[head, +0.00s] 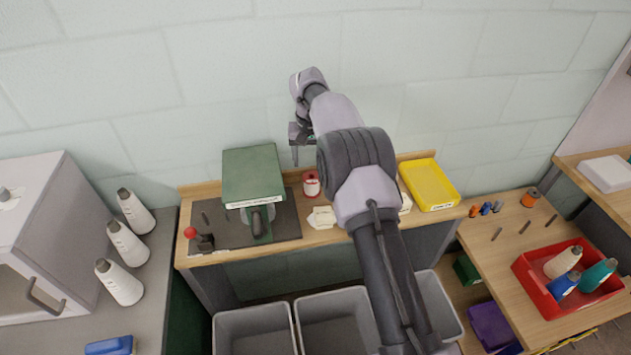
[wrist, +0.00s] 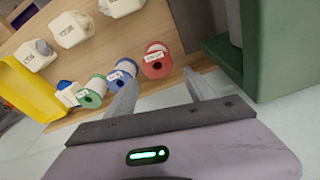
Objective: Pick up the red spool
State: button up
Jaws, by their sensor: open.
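The red spool (head: 311,184) stands on the wooden workbench, just right of the green machine in the head view. It has red ends, a pale middle and a white label. In the wrist view the red spool (wrist: 157,62) is ahead of my gripper, beyond the fingertips and roughly between them. My gripper (wrist: 158,84) is open and empty, apart from the spool. In the head view my gripper (head: 301,154) hangs above the bench near the wall, over and slightly left of the spool.
Blue (wrist: 122,75) and green (wrist: 93,90) spools stand in a row beside the red one. The green machine (head: 252,178) is close on its left. A yellow tray (head: 429,185) lies to the right. Pale containers (wrist: 72,28) stand near the spools. Grey bins (head: 255,330) are below the bench.

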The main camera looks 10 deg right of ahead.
aim_at(312, 183)
jog(key=f, duration=0.5)
jog(key=shift+w+d+b, duration=0.2)
jog(key=shift+w+b, duration=0.2)
notch_tip(312, 183, down, 6)
jog(key=shift+s+r+b, duration=0.1)
jog(key=shift+s+b, duration=0.05)
jog(key=shift+b, duration=1)
jog(key=shift+f, duration=0.2)
jog(key=shift+r, duration=0.15)
jog(key=shift+c, duration=0.6)
jog(key=c, duration=1)
